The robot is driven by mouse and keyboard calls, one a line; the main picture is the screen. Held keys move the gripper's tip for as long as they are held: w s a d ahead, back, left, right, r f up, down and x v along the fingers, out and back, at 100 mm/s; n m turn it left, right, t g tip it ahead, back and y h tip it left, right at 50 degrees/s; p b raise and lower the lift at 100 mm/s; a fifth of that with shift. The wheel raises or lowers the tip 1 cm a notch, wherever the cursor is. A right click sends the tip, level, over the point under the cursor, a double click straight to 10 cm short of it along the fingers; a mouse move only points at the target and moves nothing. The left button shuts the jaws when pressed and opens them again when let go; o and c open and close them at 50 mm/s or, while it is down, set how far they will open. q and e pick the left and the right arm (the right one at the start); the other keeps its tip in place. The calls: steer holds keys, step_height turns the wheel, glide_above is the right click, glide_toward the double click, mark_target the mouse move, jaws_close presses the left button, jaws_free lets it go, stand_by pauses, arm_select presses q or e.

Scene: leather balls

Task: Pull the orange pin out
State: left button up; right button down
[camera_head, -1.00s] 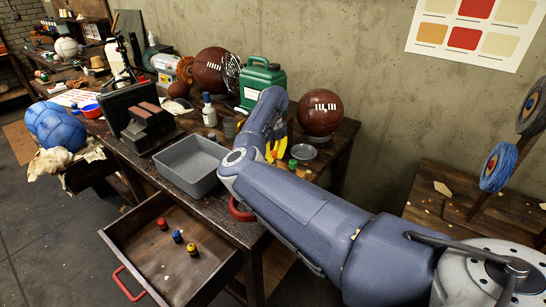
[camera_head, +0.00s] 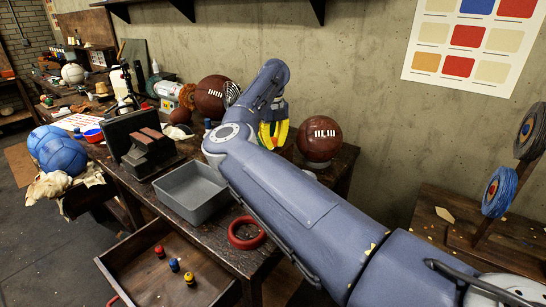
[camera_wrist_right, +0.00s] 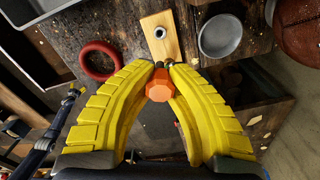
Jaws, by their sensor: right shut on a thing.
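The orange pin (camera_wrist_right: 158,88) shows in the right wrist view, its orange head between my right gripper's yellow fingers. My right gripper (camera_wrist_right: 163,66) is shut on it near the fingertips. A light wooden block (camera_wrist_right: 152,22) with a metal-rimmed round hole (camera_wrist_right: 160,33) lies on the workbench beyond the fingertips. The hole looks empty and apart from the pin. In the head view my right gripper (camera_head: 272,135) hangs above the back of the bench, partly behind my own arm. My left gripper is not in view.
A red ring (camera_head: 246,233) and grey bin (camera_head: 192,190) stand on the bench. A metal dish (camera_wrist_right: 221,36) lies right of the block. A brown leather ball (camera_head: 319,138) is close right of the gripper. The open drawer (camera_head: 150,270) holds small coloured pieces.

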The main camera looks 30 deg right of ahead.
steer(key=shift+r, duration=1.15)
steer(key=shift+f, duration=0.2)
steer(key=shift+f, duration=1.35)
steer(key=shift+f, duration=0.35)
steer(key=shift+f, duration=0.75)
steer(key=shift+f, duration=0.35)
steer(key=shift+f, duration=0.7)
steer(key=shift+f, duration=0.4)
